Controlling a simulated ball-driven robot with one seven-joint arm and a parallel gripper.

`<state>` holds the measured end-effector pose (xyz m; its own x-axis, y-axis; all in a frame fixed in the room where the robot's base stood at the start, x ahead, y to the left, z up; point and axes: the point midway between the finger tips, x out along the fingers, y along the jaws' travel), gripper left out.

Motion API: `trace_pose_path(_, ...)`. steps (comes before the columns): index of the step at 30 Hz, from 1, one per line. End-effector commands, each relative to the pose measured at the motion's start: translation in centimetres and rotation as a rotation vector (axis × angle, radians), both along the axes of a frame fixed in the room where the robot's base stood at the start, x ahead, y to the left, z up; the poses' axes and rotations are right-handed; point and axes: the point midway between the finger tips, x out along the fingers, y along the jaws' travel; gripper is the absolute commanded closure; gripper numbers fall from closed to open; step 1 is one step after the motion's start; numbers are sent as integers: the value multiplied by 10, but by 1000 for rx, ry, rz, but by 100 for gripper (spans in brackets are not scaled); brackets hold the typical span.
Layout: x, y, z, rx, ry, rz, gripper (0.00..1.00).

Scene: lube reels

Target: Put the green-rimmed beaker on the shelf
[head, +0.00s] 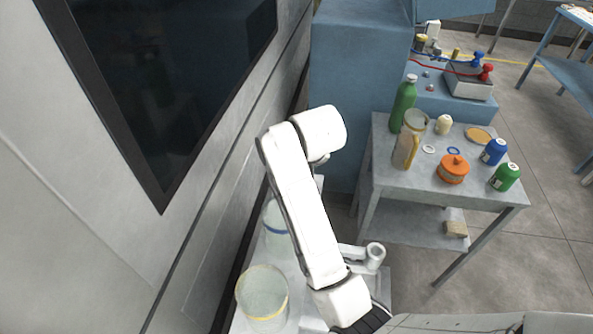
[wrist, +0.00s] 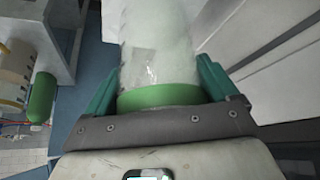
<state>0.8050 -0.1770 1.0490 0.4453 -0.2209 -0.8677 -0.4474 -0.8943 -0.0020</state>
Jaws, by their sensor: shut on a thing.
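The green-rimmed beaker (wrist: 158,95) is clear, with a wide green band close to the palm in the wrist view. My gripper (wrist: 160,78) is shut on it, with one green finger on each side of the glass. The beaker's far end runs out of the top of the wrist view. In the head view my arm hides the gripper and the beaker. A pale ledge along the wall at the lower middle of the head view carries a blue-rimmed beaker (head: 275,228) and a yellow-rimmed beaker (head: 263,293); I cannot tell whether this is the shelf.
A grey table (head: 390,180) at right holds a green bottle (head: 403,104), a jug (head: 408,148), an orange pot (head: 453,170), a blue bottle (head: 493,151) and a green can (head: 505,177). A blue cabinet (head: 350,90) stands behind. A wall with a dark panel (head: 170,80) is at left.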

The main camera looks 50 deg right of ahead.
Motion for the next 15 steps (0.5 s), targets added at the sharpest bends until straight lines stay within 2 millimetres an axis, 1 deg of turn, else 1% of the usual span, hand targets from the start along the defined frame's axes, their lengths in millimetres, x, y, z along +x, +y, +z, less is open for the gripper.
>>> trace_pose_path(1,0,0,-3,-1,-2,0,45)
trace_pose_path(7,0,0,0,0,-1,0,45)
trace_pose_path(11,0,0,-3,0,0,0,45)
trace_pose_path(12,0,0,-4,0,0,0,12)
trace_pose_path(15,0,0,-3,0,0,0,3)
